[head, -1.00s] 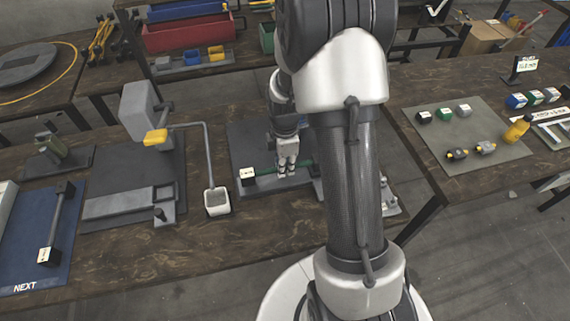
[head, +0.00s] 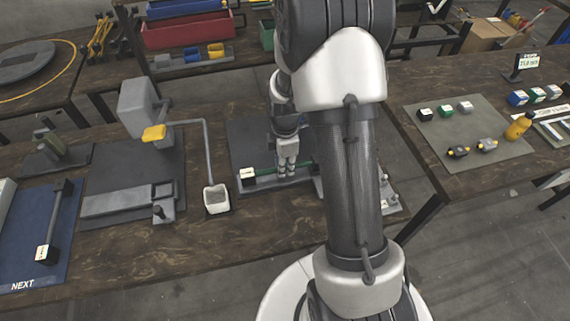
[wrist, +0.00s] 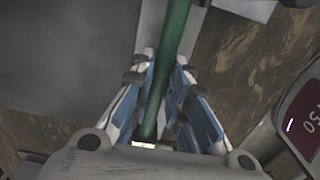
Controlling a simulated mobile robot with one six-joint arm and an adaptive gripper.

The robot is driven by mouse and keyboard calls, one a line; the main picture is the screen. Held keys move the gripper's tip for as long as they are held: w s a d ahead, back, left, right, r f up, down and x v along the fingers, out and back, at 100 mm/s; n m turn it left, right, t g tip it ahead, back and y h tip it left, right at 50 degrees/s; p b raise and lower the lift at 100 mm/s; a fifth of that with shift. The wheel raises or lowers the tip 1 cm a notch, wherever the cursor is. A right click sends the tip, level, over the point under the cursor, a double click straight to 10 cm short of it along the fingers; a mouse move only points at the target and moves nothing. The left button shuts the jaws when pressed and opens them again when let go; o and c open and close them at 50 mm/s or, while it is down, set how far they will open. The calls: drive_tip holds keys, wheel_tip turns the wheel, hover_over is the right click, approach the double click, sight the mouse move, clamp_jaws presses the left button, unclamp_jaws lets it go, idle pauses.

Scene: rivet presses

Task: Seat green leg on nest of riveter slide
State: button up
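The green leg (head: 264,181) lies roughly level over the dark pad right of the press, with a black, white-labelled block (head: 247,178) at its left end. My gripper (head: 286,172) reaches down onto its middle. In the wrist view the green leg (wrist: 172,40) runs between the two fingers, whose tips (wrist: 163,66) close in on both its sides. My arm hides the leg's right end. The riveter (head: 138,108) has a grey body and a yellow part. Its grey slide (head: 120,203) lies in front of it. I cannot make out the nest clearly.
A white cup (head: 216,199) on a bent grey pipe (head: 207,150) stands between the riveter and the leg. A blue mat (head: 35,215) with a dark bar lies at left.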

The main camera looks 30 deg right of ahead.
drive_tip(key=o, duration=0.5)
wheel_tip(320, 180, up, 12)
idle(0.6)
drive_tip(key=shift+r, duration=0.1)
drive_tip(key=s+a+r+m+t, duration=0.1)
drive_tip(key=s+a+r+m, duration=0.3)
drive_tip(key=s+m, duration=0.1)
drive_tip(key=s+a+r+m+t, duration=0.2)
drive_tip(key=s+a+r+m, duration=0.2)
drive_tip(key=s, duration=0.4)
drive_tip(key=s+a+r+m+t, duration=0.1)
drive_tip(key=s+a+r+m, duration=0.3)
drive_tip(key=s+r+m, duration=0.1)
drive_tip(key=shift+s+a+r+m+t, duration=0.2)
drive_tip(key=shift+s+r, duration=0.1)
drive_tip(key=shift+s, duration=0.15)
drive_tip(key=shift+s+a+r+m+t, duration=0.1)
drive_tip(key=shift+s+r+m, duration=0.15)
drive_tip(key=shift+s, duration=0.15)
